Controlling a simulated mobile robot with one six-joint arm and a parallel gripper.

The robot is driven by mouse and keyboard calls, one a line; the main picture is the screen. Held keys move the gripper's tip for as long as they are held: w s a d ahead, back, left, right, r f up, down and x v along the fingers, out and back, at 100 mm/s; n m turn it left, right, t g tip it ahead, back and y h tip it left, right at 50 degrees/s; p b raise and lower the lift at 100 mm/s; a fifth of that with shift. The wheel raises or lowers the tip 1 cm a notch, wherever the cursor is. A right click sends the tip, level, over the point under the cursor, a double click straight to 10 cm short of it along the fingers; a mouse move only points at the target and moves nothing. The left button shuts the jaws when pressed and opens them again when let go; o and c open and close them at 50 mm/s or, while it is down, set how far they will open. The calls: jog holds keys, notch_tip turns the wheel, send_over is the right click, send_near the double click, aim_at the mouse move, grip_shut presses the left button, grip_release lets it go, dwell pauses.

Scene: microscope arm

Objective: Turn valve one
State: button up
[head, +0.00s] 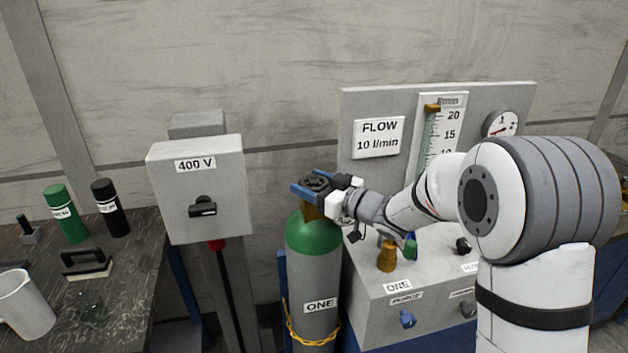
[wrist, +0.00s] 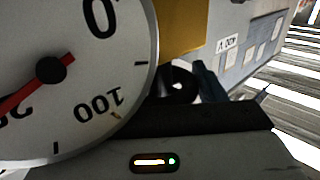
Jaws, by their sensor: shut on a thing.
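Cylinder ONE (head: 318,270) is a grey gas bottle with a green shoulder, standing upright in the middle of the head view. Its black valve wheel (head: 317,182) sits on top of a brass valve body (head: 308,211). My gripper (head: 311,184) reaches in from the right at the wheel's height, its blue fingers shut on the wheel. In the wrist view part of the black wheel (wrist: 178,86) shows beside a blue finger (wrist: 208,80). A large gauge (wrist: 70,70) with a red needle hides much of that view.
A grey 400 V box (head: 195,190) stands left of the cylinder. The flow panel (head: 385,105) and a grey console (head: 385,310) with knobs are behind and right. A yellow chain (head: 312,340) rings the cylinder low down. A dark bench (head: 130,285) with bottles and a mug is left.

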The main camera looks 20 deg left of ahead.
jog(key=shift+n+g, duration=0.3)
jog(key=shift+g, duration=0.1)
jog(key=shift+r, duration=0.1)
jog(key=o, duration=1)
jog(key=shift+d, duration=0.15)
jog(key=b+v, duration=0.1)
jog(key=v, duration=0.6)
jog(key=shift+d, duration=0.35)
